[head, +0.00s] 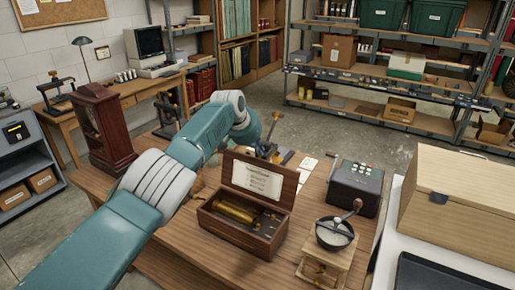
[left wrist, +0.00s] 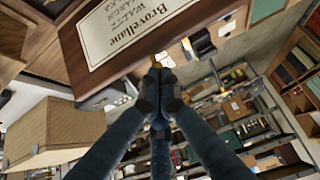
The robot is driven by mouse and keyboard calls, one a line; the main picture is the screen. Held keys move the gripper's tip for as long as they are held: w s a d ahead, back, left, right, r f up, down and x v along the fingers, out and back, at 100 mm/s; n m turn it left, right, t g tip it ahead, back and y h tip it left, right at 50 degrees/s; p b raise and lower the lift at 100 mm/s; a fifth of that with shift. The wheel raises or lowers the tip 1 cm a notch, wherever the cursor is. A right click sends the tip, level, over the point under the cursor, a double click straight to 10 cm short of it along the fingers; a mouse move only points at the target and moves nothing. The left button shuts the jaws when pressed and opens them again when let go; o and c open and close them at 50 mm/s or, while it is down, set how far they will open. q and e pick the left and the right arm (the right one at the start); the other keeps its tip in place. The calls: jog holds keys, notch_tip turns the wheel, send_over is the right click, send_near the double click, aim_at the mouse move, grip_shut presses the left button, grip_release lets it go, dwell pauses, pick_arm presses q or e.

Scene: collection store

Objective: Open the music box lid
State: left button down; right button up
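The music box (head: 240,229) is a dark wooden box on the table, with a brass cylinder (head: 236,210) inside. Its lid (head: 259,180) stands raised and open, about upright, with a printed label on its inner face. My left gripper (head: 268,150) is behind the lid's top edge, partly hidden by it. In the left wrist view the fingers (left wrist: 158,98) are together, close to the edge of the lid (left wrist: 140,55). I see nothing clearly held; whether they touch the lid I cannot tell. My right gripper is not in view.
A coffee grinder (head: 333,236) stands right of the box, with a dark keypad box (head: 355,188) behind it. A wooden clock (head: 102,130) is at the left of the table (head: 172,262). A large wooden case (head: 462,200) is at the right.

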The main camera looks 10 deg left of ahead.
pick_arm(q)
jog(key=c, duration=1.8)
grip_release()
jog(key=shift+w+d+f, duration=0.1)
jog(key=shift+o, duration=0.3)
jog(key=shift+w+d+f, duration=0.15)
jog(key=shift+w, duration=0.1)
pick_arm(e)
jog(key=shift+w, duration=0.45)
pick_arm(q)
jog(key=shift+s+r, duration=0.1)
jog(key=shift+r, duration=0.3)
jog(key=v, duration=1.1)
jog(key=shift+a, duration=0.2)
jog(key=shift+s, duration=0.15)
